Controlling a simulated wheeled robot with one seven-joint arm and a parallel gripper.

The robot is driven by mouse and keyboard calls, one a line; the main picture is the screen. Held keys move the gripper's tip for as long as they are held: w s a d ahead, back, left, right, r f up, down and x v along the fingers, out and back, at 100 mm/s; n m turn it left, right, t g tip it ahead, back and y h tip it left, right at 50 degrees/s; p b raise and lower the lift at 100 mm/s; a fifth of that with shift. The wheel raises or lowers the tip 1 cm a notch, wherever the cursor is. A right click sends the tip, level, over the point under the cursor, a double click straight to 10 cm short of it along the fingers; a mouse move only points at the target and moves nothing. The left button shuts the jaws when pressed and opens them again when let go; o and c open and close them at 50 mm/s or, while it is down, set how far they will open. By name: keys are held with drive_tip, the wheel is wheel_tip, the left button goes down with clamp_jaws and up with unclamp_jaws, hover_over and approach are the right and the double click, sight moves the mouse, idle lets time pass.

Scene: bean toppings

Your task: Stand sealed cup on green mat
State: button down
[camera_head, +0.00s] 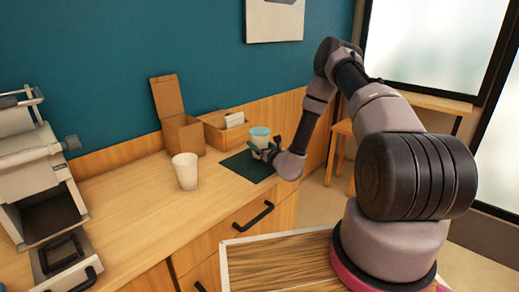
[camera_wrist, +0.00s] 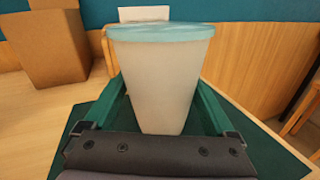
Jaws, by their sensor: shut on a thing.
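The sealed cup (camera_wrist: 160,85) is white with a light blue lid and is upright in the wrist view. It also shows in the head view (camera_head: 260,136) at the right part of the counter. My gripper (camera_wrist: 160,112) is shut on the cup, with a green finger along each side. The dark green mat (camera_head: 236,166) lies flat on the counter, beneath the cup and gripper. The mat also shows in the wrist view (camera_wrist: 265,150). The cup's base is partly hidden by my gripper, so I cannot tell whether it touches the mat.
A plain white cup (camera_head: 186,171) without a lid stands left of the mat. An open cardboard box (camera_head: 184,135) and a wooden tray (camera_head: 218,134) stand behind, near the wall. A grey machine (camera_head: 35,165) is at the far left. The front of the counter is clear.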

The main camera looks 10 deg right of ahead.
drive_tip(key=shift+f, duration=0.8)
drive_tip(key=shift+f, duration=0.1)
unclamp_jaws()
drive_tip(key=shift+f, duration=0.1)
